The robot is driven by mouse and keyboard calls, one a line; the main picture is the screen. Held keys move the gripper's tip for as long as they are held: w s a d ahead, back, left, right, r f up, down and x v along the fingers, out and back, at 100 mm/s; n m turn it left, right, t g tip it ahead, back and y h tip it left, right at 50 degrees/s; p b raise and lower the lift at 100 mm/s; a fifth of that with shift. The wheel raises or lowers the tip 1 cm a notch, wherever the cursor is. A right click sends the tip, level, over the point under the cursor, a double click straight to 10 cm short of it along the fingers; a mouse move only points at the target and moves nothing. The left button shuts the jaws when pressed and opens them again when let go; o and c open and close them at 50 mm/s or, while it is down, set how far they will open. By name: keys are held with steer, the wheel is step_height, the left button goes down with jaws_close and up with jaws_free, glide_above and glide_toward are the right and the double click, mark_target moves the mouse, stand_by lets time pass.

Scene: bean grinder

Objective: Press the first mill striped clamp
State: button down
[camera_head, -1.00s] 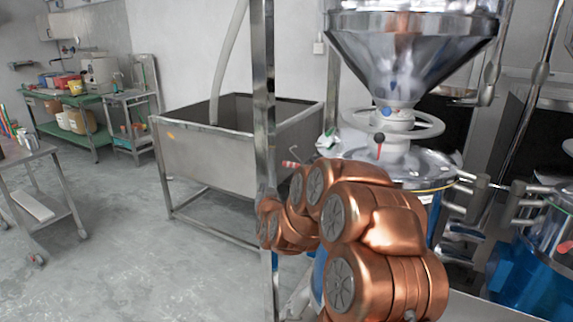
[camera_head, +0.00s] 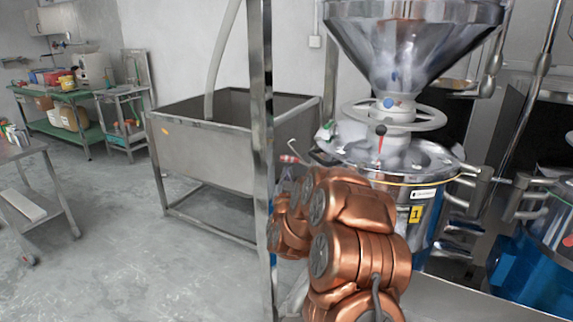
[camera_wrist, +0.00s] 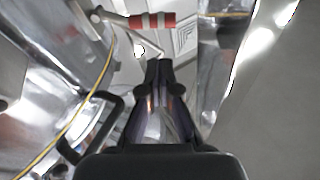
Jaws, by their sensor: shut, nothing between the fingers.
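The first mill (camera_head: 425,190) is a steel drum with a yellow "1" tag and a large funnel on top, right of centre in the head view. Its red-and-white striped clamp handle (camera_head: 291,159) shows at the drum's left side, just above my copper-coloured arm. In the wrist view the striped clamp (camera_wrist: 152,21) lies near the top, on a thin metal rod. My gripper (camera_wrist: 160,68) is shut and empty, its fingertips pointing up the picture, a little below the striped clamp and apart from it in the picture. In the head view my arm hides the gripper.
A steel post (camera_head: 262,150) stands just left of my arm. A steel hopper bin (camera_head: 200,150) is behind it. A second mill with a blue base (camera_head: 530,270) stands at the far right. Open floor (camera_head: 120,260) lies at the left.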

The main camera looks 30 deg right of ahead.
mark_target(295, 162)
steer(key=p+x, duration=0.1)
steer(key=x, duration=0.8)
steer(key=shift+w+p, duration=0.2)
steer(key=shift+p, duration=0.1)
steer(key=shift+r, duration=0.1)
